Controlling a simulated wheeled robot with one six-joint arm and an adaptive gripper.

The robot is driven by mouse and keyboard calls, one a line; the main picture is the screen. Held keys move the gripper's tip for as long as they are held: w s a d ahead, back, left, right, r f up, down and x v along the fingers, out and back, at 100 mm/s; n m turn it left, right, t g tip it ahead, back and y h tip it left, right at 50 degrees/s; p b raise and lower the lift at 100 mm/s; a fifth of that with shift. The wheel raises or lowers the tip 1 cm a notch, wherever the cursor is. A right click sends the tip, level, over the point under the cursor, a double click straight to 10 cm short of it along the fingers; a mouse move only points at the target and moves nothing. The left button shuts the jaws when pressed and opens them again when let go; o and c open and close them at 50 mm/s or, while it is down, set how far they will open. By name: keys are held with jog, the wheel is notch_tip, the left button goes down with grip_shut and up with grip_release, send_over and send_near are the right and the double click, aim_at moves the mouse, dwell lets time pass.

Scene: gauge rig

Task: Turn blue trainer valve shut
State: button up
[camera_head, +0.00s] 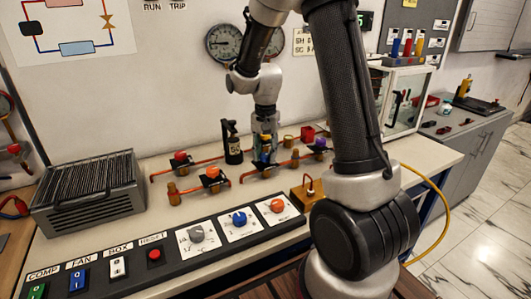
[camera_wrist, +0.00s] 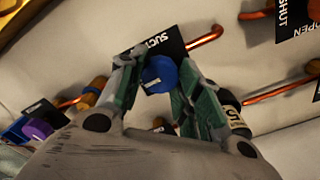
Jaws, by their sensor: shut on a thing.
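The blue valve handle (camera_wrist: 160,75) shows in the wrist view as a round blue cap at the centre, beside a black plate whose lettering is partly hidden. My gripper (camera_wrist: 158,72) has its two green-grey fingers on either side of this cap and is shut on it. In the head view my gripper (camera_head: 264,150) points down among the copper pipes on the bench. The valve is mostly hidden there behind the fingers. The handle's turn angle is hard to tell in either view.
A dark bottle (camera_head: 232,142) stands close to my gripper's left. A knob panel (camera_head: 200,237) lies in front. A grey finned box (camera_head: 88,190) sits at the left.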

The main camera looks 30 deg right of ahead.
aim_at(266, 154)
jog(key=shift+m, duration=0.3)
jog(key=o, duration=1.1)
jog(key=shift+c, duration=0.2)
notch_tip(266, 154, up, 12)
